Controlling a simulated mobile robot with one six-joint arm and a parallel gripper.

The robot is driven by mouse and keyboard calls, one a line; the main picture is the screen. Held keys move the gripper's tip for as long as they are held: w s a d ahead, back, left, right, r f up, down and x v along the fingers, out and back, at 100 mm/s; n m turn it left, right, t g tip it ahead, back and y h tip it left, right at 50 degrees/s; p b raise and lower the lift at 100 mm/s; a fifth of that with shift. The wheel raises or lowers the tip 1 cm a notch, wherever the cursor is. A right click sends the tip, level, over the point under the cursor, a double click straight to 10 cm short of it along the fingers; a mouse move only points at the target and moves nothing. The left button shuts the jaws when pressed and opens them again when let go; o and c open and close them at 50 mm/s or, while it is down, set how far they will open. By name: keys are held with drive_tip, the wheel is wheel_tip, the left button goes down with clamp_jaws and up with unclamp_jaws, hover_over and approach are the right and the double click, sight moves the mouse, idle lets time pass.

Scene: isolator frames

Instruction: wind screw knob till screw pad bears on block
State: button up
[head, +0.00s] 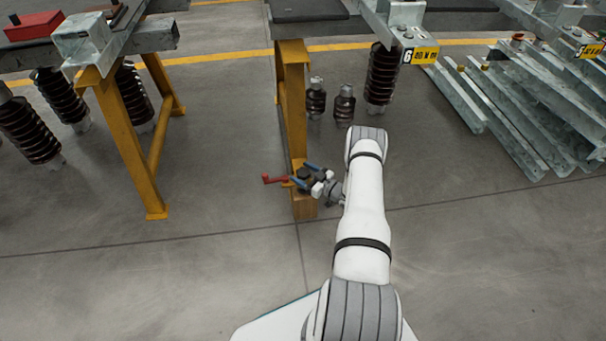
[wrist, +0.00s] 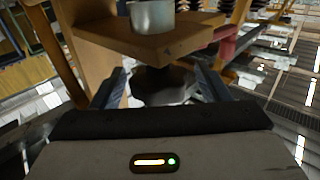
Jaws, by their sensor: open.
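The dark lobed screw knob (wrist: 165,88) sits between my two open fingers in the wrist view. Gaps show on both sides, so the fingers look apart from it. My gripper (head: 306,175) is beside the yellow trestle leg in the head view, with its blue fingers around the small dark knob (head: 303,173). In the wrist view my gripper (wrist: 162,87) is open.
A red handle (head: 273,179) sticks out left of my gripper. The yellow trestle leg (head: 292,105) rises behind it. Brown ribbed insulators (head: 382,75) hang or stand further back. Galvanised steel beams (head: 510,115) lie at the right. The front floor is clear.

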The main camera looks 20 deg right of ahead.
drive_tip(key=shift+d, duration=0.1)
drive_tip(key=c, duration=1)
drive_tip(key=shift+o, duration=0.2)
drive_tip(key=shift+m+h, duration=0.3)
drive_tip(key=shift+h, duration=0.2)
drive_tip(key=m+t+h+p, duration=0.1)
drive_tip(key=h, duration=0.1)
drive_tip(key=m+t+h, duration=0.1)
drive_tip(key=m+h, duration=0.1)
drive_tip(key=shift+a+h+p, duration=0.2)
drive_tip(key=shift+h+p, duration=0.1)
drive_tip(key=shift+p, duration=0.1)
drive_tip(key=m+h, duration=0.2)
drive_tip(key=h, duration=0.1)
drive_tip(key=m+h, duration=0.2)
drive_tip(key=h, duration=0.2)
drive_tip(key=shift+m, duration=0.4)
drive_tip(key=m+g+h, duration=0.1)
drive_tip(key=m+h, duration=0.1)
drive_tip(key=h, duration=0.1)
drive_tip(key=m+g+h+b, duration=0.1)
drive_tip(key=m+h, duration=0.1)
drive_tip(key=h, duration=0.1)
drive_tip(key=shift+f+g, duration=0.1)
drive_tip(key=shift+g, duration=0.3)
drive_tip(key=shift+d+m+g+h+b, duration=0.1)
drive_tip(key=shift+m+g+h+b, duration=0.65)
drive_tip(key=shift+m+g+h, duration=1)
drive_tip(key=shift+h, duration=0.25)
